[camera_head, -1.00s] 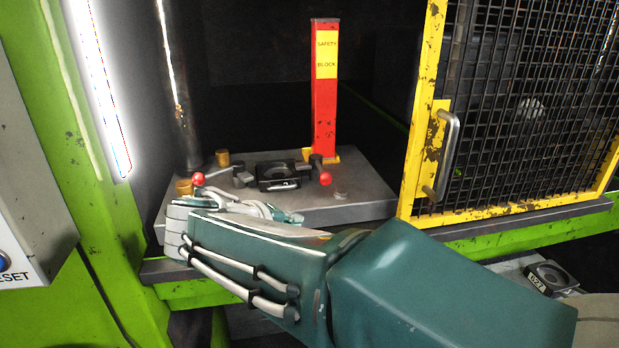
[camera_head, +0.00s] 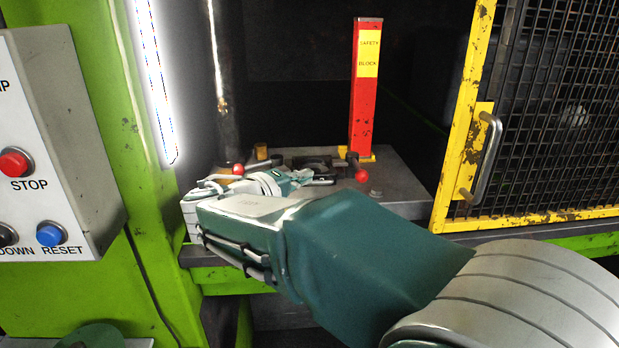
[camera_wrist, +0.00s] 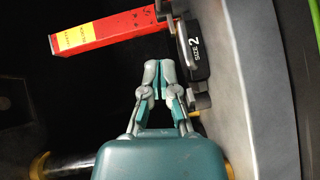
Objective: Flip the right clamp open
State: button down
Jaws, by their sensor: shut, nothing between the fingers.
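The right clamp (camera_head: 354,160) is a dark lever with a red ball knob, on the press bed to the right of the black die block (camera_head: 305,160). Its lever slopes down toward the camera. My gripper (camera_head: 328,179) is shut and empty, in front of the die and just left of the red knob, apart from it as far as I can tell. The left clamp's red knob (camera_head: 238,169) shows behind my wrist. In the wrist view, my shut fingertips (camera_wrist: 157,76) are beside the die marked SIZE 2 (camera_wrist: 196,46); the right clamp (camera_wrist: 163,10) is at the top edge, partly cut off.
A red safety block (camera_head: 364,95) stands upright behind the right clamp. A yellow mesh gate (camera_head: 462,150) with a handle is to the right. A green post and a button panel (camera_head: 60,150) are at the left.

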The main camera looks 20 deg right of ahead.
send_near(350, 167)
jog(key=shift+w+d+r, duration=0.15)
jog(key=shift+d+r, duration=0.05)
jog(key=shift+r, duration=0.25)
jog(key=shift+w+d+r, duration=0.2)
jog(key=shift+r, duration=0.2)
jog(key=d, duration=0.2)
jog(key=s+d, duration=0.1)
jog(key=d, duration=0.1)
jog(key=shift+f, duration=0.4)
jog(key=shift+a, duration=0.15)
